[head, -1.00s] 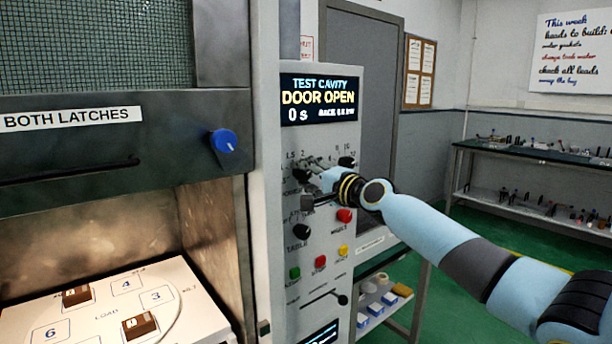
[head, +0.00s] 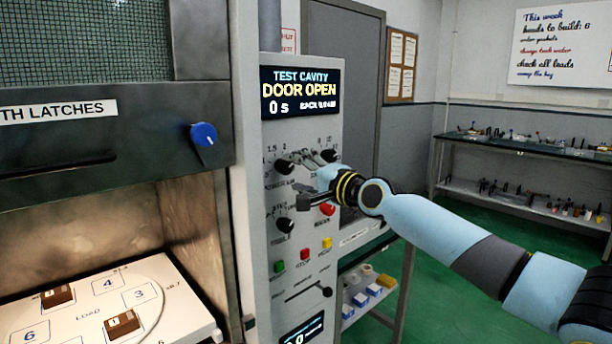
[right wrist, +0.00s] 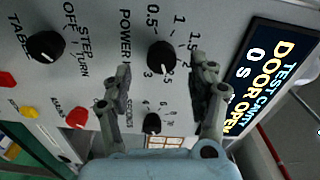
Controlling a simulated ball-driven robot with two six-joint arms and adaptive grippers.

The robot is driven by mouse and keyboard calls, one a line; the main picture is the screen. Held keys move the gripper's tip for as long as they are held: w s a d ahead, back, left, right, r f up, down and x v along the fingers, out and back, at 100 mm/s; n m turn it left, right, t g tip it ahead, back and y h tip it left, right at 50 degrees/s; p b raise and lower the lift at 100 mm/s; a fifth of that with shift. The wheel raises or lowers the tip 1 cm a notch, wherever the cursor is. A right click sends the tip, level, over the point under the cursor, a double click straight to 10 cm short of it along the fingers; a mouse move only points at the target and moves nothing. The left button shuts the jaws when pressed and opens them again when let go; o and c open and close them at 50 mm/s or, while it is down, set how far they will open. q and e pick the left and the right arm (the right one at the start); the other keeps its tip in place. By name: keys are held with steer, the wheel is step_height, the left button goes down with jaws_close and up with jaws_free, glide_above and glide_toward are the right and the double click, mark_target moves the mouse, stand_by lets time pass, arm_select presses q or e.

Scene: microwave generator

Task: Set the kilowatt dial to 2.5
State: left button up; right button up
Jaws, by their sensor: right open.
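The dial also shows in the head view (head: 284,166), at the upper left of the panel's knobs. My right gripper (right wrist: 163,80) is open and empty, its two fingers apart with the dial seen between and just beyond their tips. In the head view this gripper (head: 307,176) is just right of the dial. My left gripper is not in view.
The seconds knob (right wrist: 152,124) lies close by, between the fingers in the wrist view. The table knob (head: 285,226) and colored buttons sit lower on the panel. The display (head: 300,92) reads DOOR OPEN, 0 s. The open cavity (head: 120,232) is at the left.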

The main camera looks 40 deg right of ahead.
steer(key=shift+s+d, duration=0.1)
steer(key=shift+s, duration=1.85)
